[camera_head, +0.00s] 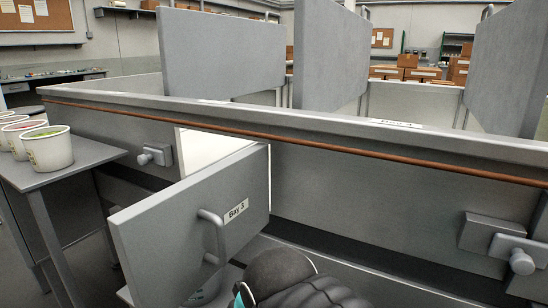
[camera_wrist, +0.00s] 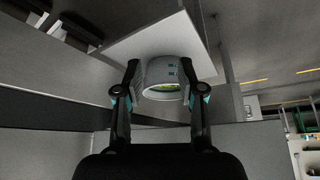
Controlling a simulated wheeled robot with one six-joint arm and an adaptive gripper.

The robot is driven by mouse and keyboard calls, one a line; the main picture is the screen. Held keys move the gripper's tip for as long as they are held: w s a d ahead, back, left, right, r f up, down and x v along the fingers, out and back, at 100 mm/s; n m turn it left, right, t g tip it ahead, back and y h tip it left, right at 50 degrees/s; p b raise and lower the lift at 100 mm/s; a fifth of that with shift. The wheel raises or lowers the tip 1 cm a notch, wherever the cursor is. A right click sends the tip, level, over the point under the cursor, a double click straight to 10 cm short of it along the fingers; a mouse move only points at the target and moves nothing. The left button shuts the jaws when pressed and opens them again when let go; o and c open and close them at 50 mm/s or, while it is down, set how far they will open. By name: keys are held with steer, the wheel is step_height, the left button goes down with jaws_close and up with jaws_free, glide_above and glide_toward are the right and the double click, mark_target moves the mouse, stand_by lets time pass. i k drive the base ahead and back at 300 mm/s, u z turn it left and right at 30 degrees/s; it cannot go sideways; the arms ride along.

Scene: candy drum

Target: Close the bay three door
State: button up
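The bay three door (camera_head: 180,232) is a flat grey panel in the head view, labelled Bay 3 (camera_head: 236,211), with a grey bar handle (camera_head: 213,238). It stands swung out from the wall, and a bright opening (camera_head: 215,150) shows behind it. My gripper (camera_wrist: 160,75) has its fingers apart, one on each side of a white cup (camera_wrist: 163,72) with green contents. I cannot tell whether they press on it. The cup lies against or in front of a pale panel (camera_wrist: 120,42). In the head view my gripper is low, right of the handle, and its fingertips are mostly hidden.
The long grey wall (camera_head: 370,190) with a copper-coloured rail runs across the head view. A latch (camera_head: 155,154) sits left of the opening, and another latch (camera_head: 510,245) is at the right. Several white cups (camera_head: 47,150) stand on a side table (camera_head: 75,173) at the left.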

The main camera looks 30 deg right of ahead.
mark_target(169, 244)
steer(key=u, duration=0.05)
steer(key=k, duration=0.9)
steer(key=u, duration=0.35)
